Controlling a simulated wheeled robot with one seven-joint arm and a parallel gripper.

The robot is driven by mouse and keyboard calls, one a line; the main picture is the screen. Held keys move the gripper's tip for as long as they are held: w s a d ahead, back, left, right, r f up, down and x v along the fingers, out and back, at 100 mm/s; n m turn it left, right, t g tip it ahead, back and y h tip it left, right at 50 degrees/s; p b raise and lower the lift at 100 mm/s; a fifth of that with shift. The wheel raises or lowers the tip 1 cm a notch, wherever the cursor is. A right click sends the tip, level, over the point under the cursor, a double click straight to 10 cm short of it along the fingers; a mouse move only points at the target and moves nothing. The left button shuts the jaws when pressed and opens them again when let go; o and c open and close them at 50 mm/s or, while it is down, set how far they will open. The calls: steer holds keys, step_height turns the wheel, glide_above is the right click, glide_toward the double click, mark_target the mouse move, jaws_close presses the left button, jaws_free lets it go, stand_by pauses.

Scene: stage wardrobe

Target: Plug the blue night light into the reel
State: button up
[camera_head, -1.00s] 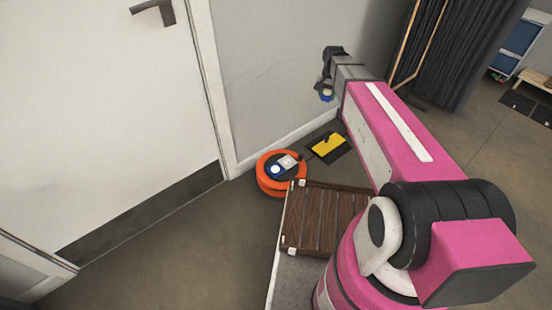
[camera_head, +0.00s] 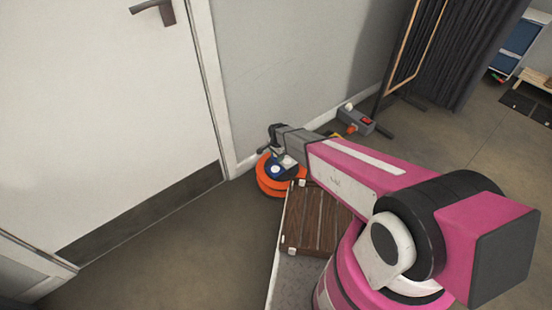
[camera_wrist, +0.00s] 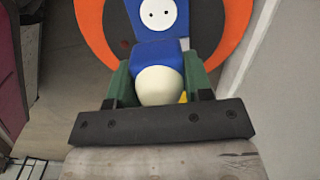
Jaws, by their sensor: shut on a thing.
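The blue night light (camera_wrist: 160,58) has a blue body and a cream dome, and shows in the wrist view. My gripper (camera_wrist: 160,84) is shut on it, one green finger on each side. The orange reel (camera_head: 272,190) stands on the floor by the wall and door frame. In the wrist view the reel (camera_wrist: 232,30) lies beyond the night light. Its blue panel has a white round socket (camera_wrist: 158,14) with two holes, just past the night light's far end. In the head view my gripper (camera_head: 277,152) is over the reel. Contact between night light and socket cannot be told.
A slatted wooden piece (camera_head: 315,220) lies right of the reel.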

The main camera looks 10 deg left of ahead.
mark_target(276, 169)
steer(key=shift+s+a+f, duration=0.25)
steer(key=shift+s+f, duration=0.05)
steer(key=shift+f, duration=0.35)
steer(key=shift+f, duration=0.15)
steer(key=shift+f, duration=2.75)
steer(key=shift+f, duration=0.6)
steer(key=o, duration=0.9)
steer(key=shift+o, duration=0.2)
